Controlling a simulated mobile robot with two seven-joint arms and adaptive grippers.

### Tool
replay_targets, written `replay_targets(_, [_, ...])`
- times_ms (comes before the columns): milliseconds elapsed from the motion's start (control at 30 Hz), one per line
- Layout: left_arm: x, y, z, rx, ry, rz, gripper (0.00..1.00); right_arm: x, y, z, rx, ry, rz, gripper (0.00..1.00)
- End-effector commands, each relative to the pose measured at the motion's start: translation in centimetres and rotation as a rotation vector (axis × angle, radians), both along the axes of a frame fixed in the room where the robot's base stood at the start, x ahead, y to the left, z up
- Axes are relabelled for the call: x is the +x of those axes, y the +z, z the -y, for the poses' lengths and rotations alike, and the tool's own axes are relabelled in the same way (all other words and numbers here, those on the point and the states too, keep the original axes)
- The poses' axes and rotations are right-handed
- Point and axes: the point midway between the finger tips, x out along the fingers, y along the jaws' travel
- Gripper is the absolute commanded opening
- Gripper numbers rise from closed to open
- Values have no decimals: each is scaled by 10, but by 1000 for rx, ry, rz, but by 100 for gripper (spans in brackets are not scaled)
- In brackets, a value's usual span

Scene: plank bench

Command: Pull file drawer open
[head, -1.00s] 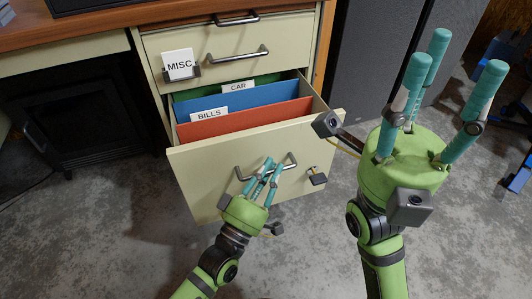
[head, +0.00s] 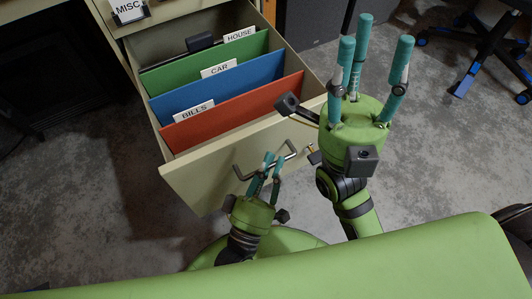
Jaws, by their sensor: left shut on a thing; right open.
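The cream file drawer (head: 195,183) stands well out of the desk in the head view. Inside it are a red folder labelled BILLS (head: 235,112), a blue folder (head: 225,86) labelled CAR, and a green folder (head: 215,64) labelled HOUSE. My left gripper (head: 268,168) is shut on the dark metal handle (head: 243,170) on the drawer front. My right gripper (head: 372,45) is open and empty, fingers pointing up, to the right of the drawer and apart from it. The fingers partly hide the handle.
A drawer with a MISC card (head: 128,10) is above, at the top left. A dark panel (head: 310,25) stands behind my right gripper. An office chair (head: 485,45) is at the top right. The concrete floor (head: 440,140) at right is clear. My green body fills the bottom.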

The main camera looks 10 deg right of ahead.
Motion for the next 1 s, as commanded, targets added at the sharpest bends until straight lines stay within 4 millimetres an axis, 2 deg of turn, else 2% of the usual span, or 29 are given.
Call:
replay_targets(267, [-1,-1,1,2,0,-1,0,0,0,0,-1,1,-1,44])
replay_targets(300, [-1,-1,1,2,0,-1,28,0,0,0,-1,1,-1,44])
replay_targets(733, [-5,-3,-3,1,0,-2,28,0,0,0,-1,-1,2,44])
replay_targets(867, [-20,-12,-12,4,-1,-5,28,0,0,0,0,0,2,44])
replay_targets(1000, [-44,-24,-27,5,-3,-6,28,0,0,0,-1,0,1,44])
